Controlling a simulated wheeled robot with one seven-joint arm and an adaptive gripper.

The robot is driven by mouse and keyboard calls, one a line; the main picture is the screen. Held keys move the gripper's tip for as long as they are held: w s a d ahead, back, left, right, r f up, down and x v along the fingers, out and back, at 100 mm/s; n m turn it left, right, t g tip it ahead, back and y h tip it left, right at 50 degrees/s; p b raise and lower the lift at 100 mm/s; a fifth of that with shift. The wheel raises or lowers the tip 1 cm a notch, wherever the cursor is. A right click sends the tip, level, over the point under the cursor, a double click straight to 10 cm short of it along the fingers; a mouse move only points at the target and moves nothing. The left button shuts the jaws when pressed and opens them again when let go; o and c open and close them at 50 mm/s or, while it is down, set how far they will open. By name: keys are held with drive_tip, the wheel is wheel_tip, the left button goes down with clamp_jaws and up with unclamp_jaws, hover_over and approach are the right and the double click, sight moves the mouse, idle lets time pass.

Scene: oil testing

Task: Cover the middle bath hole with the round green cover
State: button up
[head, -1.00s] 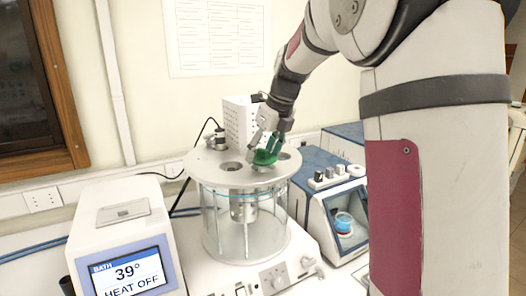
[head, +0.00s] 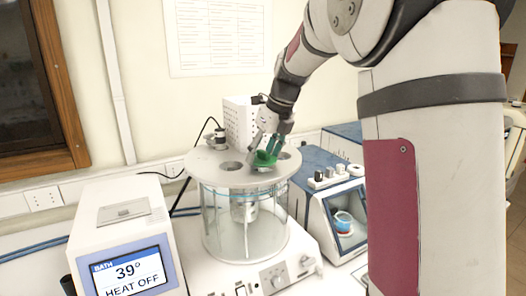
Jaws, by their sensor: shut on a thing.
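The glass bath (head: 217,225) stands on a white base, with a round grey lid (head: 205,163) on top. A dark round hole (head: 231,166) shows at the left of the lid and another hole (head: 285,156) at the right. My gripper (head: 269,150) is over the middle of the lid, pointing down, shut on the round green cover (head: 264,158). The cover is at or just above the lid, at the middle hole, which is hidden beneath it. I cannot tell whether the cover touches the lid.
A white unit (head: 125,228) with a "39° HEAT OFF" screen stands at the left front. A blue and white instrument (head: 335,205) stands close at the right of the bath. A small dark-and-grey fitting (head: 219,139) rises at the lid's back left. A white perforated box (head: 239,120) stands behind.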

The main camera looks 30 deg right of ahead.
drive_tip(key=shift+f, duration=0.55)
drive_tip(key=o, duration=0.8)
drive_tip(key=shift+p+v, duration=1.85)
drive_tip(key=shift+v, duration=3.65)
